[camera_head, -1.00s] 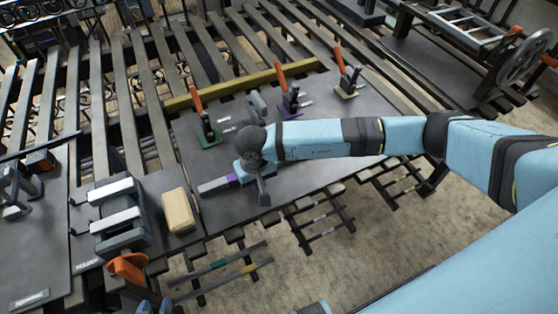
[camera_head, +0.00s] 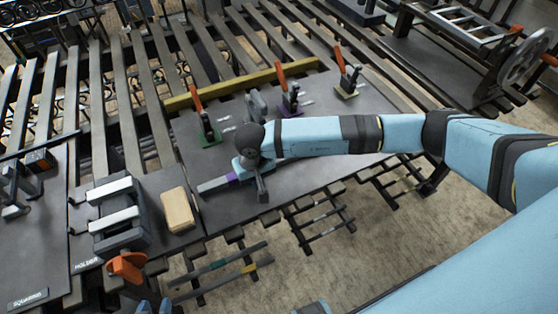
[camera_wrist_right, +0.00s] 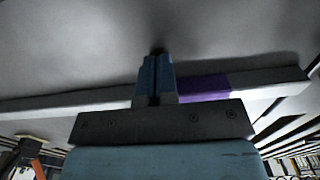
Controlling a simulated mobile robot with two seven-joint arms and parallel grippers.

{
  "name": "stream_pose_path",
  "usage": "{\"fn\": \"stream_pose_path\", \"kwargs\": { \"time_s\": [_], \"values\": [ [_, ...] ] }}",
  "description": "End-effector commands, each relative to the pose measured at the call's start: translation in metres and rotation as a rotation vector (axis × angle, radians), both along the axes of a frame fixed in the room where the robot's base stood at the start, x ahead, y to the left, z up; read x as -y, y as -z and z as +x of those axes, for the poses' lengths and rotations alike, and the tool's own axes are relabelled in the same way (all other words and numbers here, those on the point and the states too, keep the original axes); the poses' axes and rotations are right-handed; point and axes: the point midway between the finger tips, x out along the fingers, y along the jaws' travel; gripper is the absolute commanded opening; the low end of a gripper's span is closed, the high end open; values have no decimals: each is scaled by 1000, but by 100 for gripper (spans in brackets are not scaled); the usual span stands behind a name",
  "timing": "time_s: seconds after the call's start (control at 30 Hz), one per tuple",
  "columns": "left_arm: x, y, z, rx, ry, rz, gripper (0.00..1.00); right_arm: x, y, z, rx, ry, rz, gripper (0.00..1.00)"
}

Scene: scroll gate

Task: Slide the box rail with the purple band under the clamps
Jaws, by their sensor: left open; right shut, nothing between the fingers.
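The grey box rail (camera_head: 213,186) with a purple band (camera_head: 232,178) lies on the dark plate, partly hidden by my right wrist. In the right wrist view the rail (camera_wrist_right: 75,103) runs across the picture, its purple band (camera_wrist_right: 205,88) just right of the fingers. My right gripper (camera_wrist_right: 155,78) is shut and empty, its fingers against or just in front of the rail; contact is unclear. Orange-handled clamps stand behind: one on a green base (camera_head: 207,130), one on purple (camera_head: 290,98), one on yellow (camera_head: 347,82). My left gripper (camera_head: 155,305) is open at the bottom edge.
A yellow bar (camera_head: 240,84) lies behind the clamps. A tan block (camera_head: 178,210) and a grey holder (camera_head: 120,215) stand left of the rail. Rails lie on a lower rack (camera_head: 220,266) in front. A grey bracket (camera_head: 256,104) stands between the green and purple clamps.

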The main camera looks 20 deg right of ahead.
Motion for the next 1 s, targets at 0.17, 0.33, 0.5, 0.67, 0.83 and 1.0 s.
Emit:
{"fn": "stream_pose_path", "kwargs": {
  "time_s": [0.17,0.33,0.5,0.67,0.83,1.0],
  "values": [
    [0,5,0,-2,0,1,43,0,1,4,0,0,0,0],
    [0,7,0,-3,0,1,43,0,1,8,0,1,0,0],
    [0,9,0,-3,0,1,43,0,1,11,0,1,-1,0],
    [0,11,0,-2,-1,1,43,0,1,14,1,1,-1,0],
    [0,13,0,-1,-1,1,43,0,0,18,1,1,0,0],
    [0,15,0,0,-1,1,43,0,0,21,1,1,0,0]
  ]
}}
